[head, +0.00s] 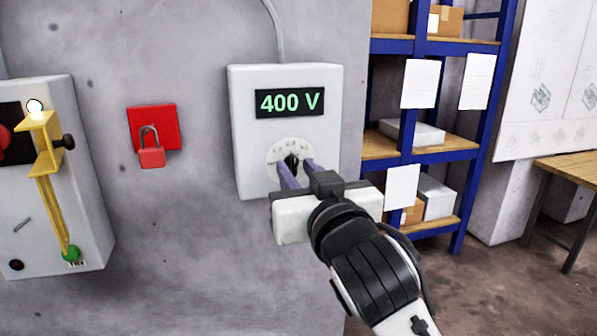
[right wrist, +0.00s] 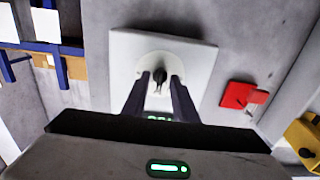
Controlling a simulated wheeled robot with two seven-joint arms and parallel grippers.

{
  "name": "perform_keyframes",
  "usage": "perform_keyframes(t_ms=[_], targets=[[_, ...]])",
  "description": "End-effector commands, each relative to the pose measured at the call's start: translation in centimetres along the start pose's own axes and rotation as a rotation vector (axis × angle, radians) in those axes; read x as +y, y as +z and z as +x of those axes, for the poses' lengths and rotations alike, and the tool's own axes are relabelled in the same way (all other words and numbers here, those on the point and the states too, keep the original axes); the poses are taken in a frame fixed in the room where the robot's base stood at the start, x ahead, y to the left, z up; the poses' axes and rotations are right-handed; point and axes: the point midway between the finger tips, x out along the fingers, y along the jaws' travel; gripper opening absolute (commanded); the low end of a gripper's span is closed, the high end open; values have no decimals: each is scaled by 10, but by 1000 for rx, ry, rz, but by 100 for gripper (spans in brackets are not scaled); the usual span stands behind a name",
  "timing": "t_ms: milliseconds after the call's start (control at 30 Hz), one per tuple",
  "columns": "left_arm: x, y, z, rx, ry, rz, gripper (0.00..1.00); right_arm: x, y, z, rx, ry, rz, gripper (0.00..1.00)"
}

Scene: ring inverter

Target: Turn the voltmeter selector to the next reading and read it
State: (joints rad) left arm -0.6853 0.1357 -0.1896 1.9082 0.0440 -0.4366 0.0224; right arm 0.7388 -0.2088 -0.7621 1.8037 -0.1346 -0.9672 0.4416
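The voltmeter (head: 250,140) is a pale box on the grey wall, its display (head: 289,103) reading "400 V" in green. Its selector (head: 292,160) is a black knob on a round light dial. My right gripper (head: 296,168) is in front of the dial, open, with one finger on each side of the knob. In the right wrist view the knob (right wrist: 160,76) shows between the fingertips (right wrist: 160,83), with a gap on both sides. The fingers hide part of the dial, and the display is mostly hidden there. My left gripper is not in view.
A red plate with a padlock (head: 151,157) is on the wall left of the voltmeter. Blue shelving (head: 480,140) and a wooden table (head: 572,172) stand at right.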

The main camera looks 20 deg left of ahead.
Motion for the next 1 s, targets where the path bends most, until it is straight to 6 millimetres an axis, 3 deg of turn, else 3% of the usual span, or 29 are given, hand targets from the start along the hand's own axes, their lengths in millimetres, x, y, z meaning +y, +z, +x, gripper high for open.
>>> perform_keyframes(t_ms=[233, 700, 1000], targets=[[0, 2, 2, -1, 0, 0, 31, 0, 0, -14, 2, -1, 0, 26], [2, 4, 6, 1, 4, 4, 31, 0, 1, -94, 0, 0, -1, 26], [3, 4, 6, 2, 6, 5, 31, 0, 0, -104, -1, 0, 0, 26]])
